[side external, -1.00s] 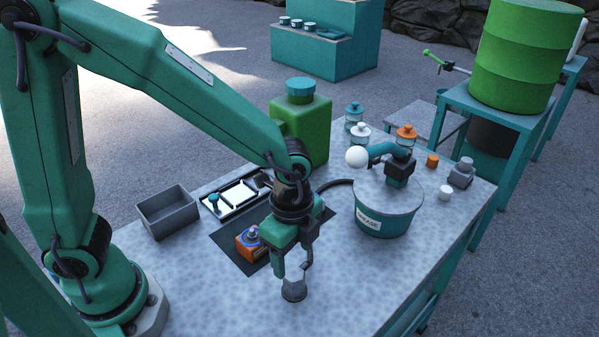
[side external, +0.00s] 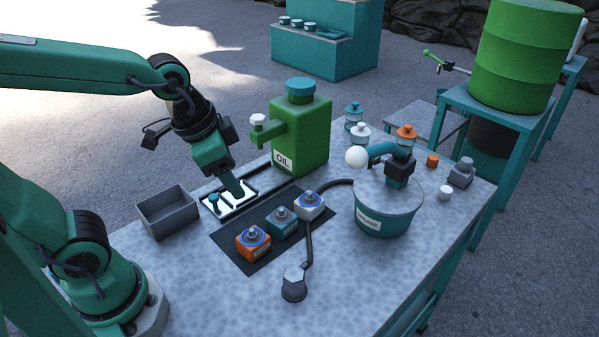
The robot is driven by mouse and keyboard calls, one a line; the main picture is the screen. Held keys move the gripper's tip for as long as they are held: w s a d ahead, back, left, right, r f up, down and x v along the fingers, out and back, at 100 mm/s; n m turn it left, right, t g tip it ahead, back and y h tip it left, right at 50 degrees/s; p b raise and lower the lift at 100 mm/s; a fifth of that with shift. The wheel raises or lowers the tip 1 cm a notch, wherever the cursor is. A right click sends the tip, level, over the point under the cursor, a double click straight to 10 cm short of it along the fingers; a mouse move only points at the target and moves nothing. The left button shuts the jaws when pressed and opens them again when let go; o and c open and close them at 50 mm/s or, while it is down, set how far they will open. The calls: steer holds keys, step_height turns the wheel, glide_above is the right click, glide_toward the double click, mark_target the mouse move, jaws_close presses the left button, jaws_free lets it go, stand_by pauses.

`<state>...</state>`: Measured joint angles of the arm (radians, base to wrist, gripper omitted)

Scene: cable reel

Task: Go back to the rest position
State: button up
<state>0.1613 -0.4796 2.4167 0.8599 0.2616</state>
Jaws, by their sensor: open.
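My gripper (side external: 234,188) is raised on the left half of the bench, angled down to the right. Its fingertips appear in front of the black-framed tray with white pads. Its two fingers overlap from this side, so the gap between them is hard to see. Nothing shows held in it. The arm reaches in from the left edge. On a dark mat (side external: 240,262) stand an orange block (side external: 253,243), a teal block (side external: 280,224) and a white block (side external: 309,205), each with a metal fitting on top.
A grey open bin (side external: 167,214) stands left of the tray (side external: 246,202). A green oil can (side external: 306,135) stands behind. A grease tub (side external: 385,212) with a pump is on the right. A hose nozzle (side external: 293,285) stands at the front. The bench front (side external: 215,310) is clear.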

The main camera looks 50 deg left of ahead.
steer(key=s+a+r+n+t, duration=0.1)
steer(key=s+a+r+n, duration=0.1)
steer(key=s+a+n, duration=0.1)
steer(key=shift+s+a+r+n+t+y, duration=0.35)
steer(key=shift+a+n, duration=0.3)
steer(key=shift+n, duration=0.25)
stand_by(0.5)
